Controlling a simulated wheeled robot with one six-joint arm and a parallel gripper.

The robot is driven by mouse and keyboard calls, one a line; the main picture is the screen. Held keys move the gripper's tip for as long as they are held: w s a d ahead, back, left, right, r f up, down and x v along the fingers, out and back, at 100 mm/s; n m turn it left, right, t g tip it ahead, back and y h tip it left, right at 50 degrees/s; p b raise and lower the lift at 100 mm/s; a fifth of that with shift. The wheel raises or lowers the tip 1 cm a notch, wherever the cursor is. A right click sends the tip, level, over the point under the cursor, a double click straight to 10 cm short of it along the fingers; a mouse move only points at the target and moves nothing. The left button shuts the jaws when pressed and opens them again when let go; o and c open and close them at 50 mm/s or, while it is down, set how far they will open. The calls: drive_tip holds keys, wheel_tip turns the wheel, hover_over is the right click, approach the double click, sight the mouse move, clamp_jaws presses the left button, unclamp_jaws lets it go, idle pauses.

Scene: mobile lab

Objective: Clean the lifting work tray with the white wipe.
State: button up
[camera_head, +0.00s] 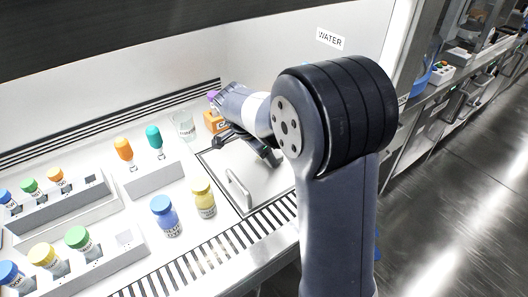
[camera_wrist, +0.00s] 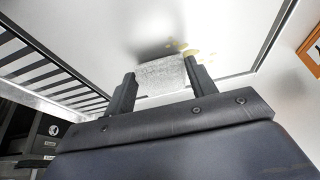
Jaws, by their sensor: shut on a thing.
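The lifting work tray (camera_head: 222,180) is a pale metal plate with a dark outline and an upright handle (camera_head: 238,190), set in the cabinet's work surface. In the wrist view the tray (camera_wrist: 105,45) fills the upper middle, with yellowish stains (camera_wrist: 180,46) just beyond the wipe. The white wipe (camera_wrist: 160,76) is a speckled, pale pad between my fingers. My gripper (camera_wrist: 158,82) is shut on it, over the tray. I cannot tell if the wipe touches the tray. In the head view my gripper (camera_head: 262,150) is low over the tray's back part, and my arm hides the tray's right side.
An orange box (camera_head: 214,122) and a clear beaker (camera_head: 184,125) stand behind the tray. Blue-capped (camera_head: 165,215) and yellow-capped (camera_head: 203,198) bottles stand left of it. Racks of capped vials (camera_head: 75,210) fill the left. A slotted vent (camera_head: 215,245) runs along the front edge.

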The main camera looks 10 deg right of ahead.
drive_tip(key=shift+f+b, duration=0.3)
drive_tip(key=shift+f, duration=0.15)
